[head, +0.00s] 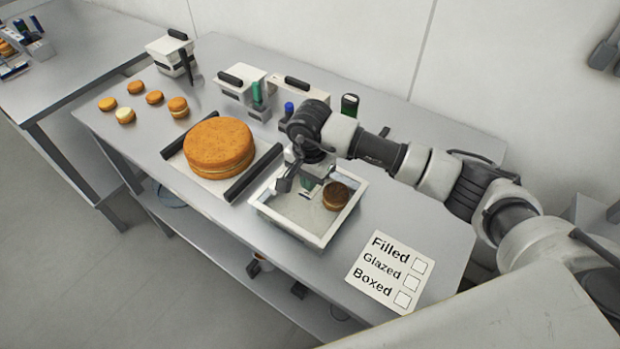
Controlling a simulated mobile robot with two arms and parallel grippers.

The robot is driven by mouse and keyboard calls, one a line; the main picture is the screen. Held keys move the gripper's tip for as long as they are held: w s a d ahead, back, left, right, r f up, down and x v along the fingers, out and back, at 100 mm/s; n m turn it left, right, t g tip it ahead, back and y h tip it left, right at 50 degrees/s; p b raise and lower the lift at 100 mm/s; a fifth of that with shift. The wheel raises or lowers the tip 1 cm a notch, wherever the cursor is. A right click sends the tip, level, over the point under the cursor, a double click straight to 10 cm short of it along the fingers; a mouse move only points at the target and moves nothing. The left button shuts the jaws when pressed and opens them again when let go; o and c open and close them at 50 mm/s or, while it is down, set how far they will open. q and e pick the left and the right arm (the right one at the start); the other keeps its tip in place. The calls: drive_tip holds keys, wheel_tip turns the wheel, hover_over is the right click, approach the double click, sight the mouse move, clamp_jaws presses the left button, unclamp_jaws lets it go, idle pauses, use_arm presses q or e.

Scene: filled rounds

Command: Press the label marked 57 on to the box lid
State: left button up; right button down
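I see no label marked 57 and no box lid that I can make out. My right gripper (305,181) reaches in from the right and points down over a white-rimmed square tray (328,236). A small greenish patch shows between its fingers. I cannot tell whether it is held or lies behind them. A small brown filled round (336,196) sits in the tray just right of the gripper, apart from it. A white card (389,272) reading Filled, Glazed, Boxed, with empty squares, lies at the table's front right. My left gripper is not in view.
A large orange-brown cake (219,147) sits on a board between dark bars, left of the tray. Several small rounds (154,97) lie at the far left.

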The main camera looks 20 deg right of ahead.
drive_tip(key=shift+f+b, duration=0.7)
idle(0.6)
drive_tip(key=shift+f+b, duration=0.1)
drive_tip(key=shift+b, duration=0.25)
idle(1.7)
wheel_tip(320, 180, up, 8)
drive_tip(key=p, duration=0.3)
idle(0.7)
idle(0.4)
